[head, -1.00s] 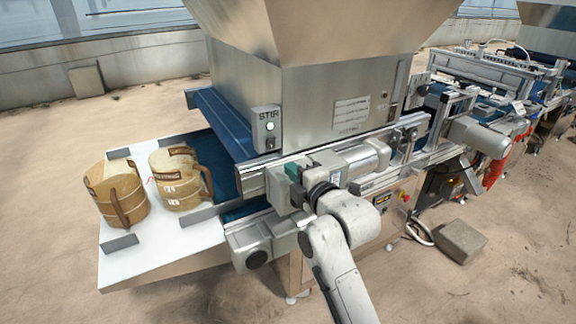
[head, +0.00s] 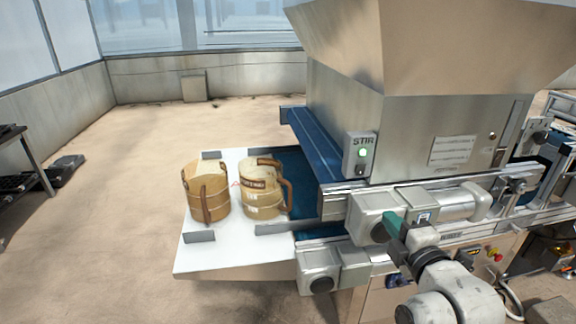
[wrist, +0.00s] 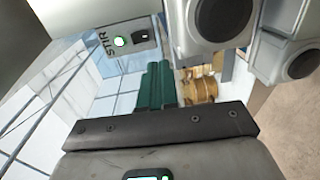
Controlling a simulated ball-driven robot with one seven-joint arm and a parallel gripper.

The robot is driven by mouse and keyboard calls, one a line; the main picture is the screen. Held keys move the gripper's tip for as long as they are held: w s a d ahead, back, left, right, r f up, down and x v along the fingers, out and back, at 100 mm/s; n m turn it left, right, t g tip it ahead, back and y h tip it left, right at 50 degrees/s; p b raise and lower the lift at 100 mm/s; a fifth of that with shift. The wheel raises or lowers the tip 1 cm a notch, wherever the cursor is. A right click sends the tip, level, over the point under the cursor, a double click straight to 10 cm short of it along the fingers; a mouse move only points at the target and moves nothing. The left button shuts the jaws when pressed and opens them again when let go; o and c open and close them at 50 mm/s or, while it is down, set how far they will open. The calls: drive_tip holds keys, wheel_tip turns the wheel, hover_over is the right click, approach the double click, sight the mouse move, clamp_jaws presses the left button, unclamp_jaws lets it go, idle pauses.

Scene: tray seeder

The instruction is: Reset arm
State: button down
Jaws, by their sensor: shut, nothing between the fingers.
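My arm comes up from the lower right of the head view. My gripper (head: 394,224) has green fingers and is in front of the seeder's grey motor housing, a little below the STIR switch box (head: 360,155). In the wrist view the green fingers (wrist: 156,85) are together with nothing between them. The STIR box, with a lit green button, also shows at the upper left of the wrist view (wrist: 128,42). I cannot tell whether the gripper touches the housing.
Two wooden buckets, one at left (head: 206,193) and one with a handle (head: 262,192), stand on the white infeed plate (head: 200,262). The steel hopper (head: 440,60) towers above the belt. A dark table (head: 22,150) stands far left. The floor at left is mostly open.

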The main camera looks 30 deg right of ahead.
drive_tip(key=s+a+f+m+g+y, duration=0.2)
drive_tip(key=s+a+f+m+g, duration=0.2)
drive_tip(key=f, duration=0.5)
drive_tip(key=s+a+f+m+g+y, duration=0.1)
drive_tip(key=s+a+f+m+g, duration=0.25)
drive_tip(key=f, duration=0.55)
drive_tip(key=s+a+f+m+g, duration=0.3)
drive_tip(key=s+f+g, duration=0.1)
drive_tip(key=s, duration=0.5)
drive_tip(key=s+a+f+m+g+y, duration=0.1)
drive_tip(key=s+a+f+m+g, duration=0.2)
drive_tip(key=s, duration=0.6)
wheel_tip(320, 180, down, 2)
drive_tip(key=shift+s+f+m+g, duration=0.25)
drive_tip(key=shift+m+g, duration=0.2)
drive_tip(key=shift+m, duration=0.3)
